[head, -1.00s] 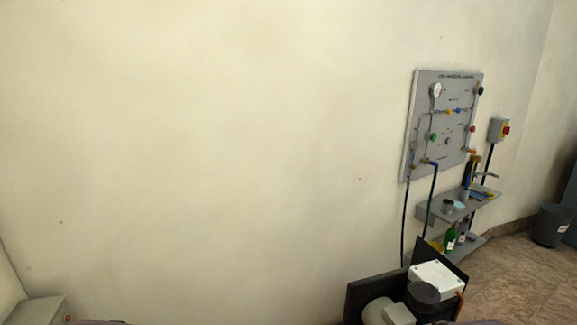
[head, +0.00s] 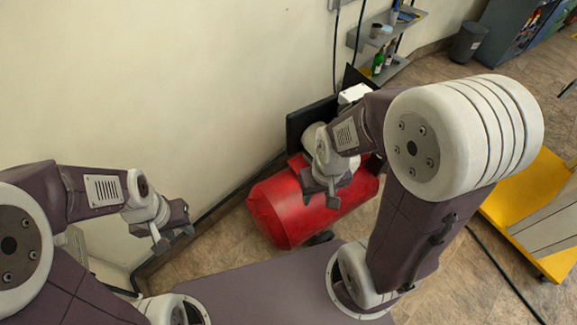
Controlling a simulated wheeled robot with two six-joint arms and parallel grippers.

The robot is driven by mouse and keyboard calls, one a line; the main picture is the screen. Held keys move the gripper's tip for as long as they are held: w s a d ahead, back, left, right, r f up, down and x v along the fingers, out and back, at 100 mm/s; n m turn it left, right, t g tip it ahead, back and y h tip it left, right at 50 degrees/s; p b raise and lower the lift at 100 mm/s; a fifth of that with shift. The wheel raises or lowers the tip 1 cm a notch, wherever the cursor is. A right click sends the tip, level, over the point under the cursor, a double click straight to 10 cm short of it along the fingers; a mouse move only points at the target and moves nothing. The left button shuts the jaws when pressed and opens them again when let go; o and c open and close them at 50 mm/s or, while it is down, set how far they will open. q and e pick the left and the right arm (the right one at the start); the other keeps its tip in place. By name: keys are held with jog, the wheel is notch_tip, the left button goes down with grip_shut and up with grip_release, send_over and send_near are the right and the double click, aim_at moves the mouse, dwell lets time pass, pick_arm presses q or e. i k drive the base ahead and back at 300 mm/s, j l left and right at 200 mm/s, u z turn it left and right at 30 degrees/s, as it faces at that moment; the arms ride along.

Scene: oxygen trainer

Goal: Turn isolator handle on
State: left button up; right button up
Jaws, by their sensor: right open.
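No isolator handle can be made out in the head view now. My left gripper (head: 174,238) is at the left, in front of the wall, with nothing visible in it; its jaw gap is too small to judge. My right gripper (head: 319,198) is open and empty, in front of and above the red compressor tank (head: 285,208). I cannot tell whether it touches the tank.
A dark panel (head: 308,119) and a white box (head: 353,94) stand behind the tank. Grey wall shelves (head: 404,30) hold bottles. A bin (head: 467,43) stands at the back. A yellow wheeled base (head: 522,200) is at the right. A cable (head: 497,275) lies on the floor.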

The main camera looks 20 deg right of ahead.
aim_at(60, 240)
jog(key=u, duration=1.85)
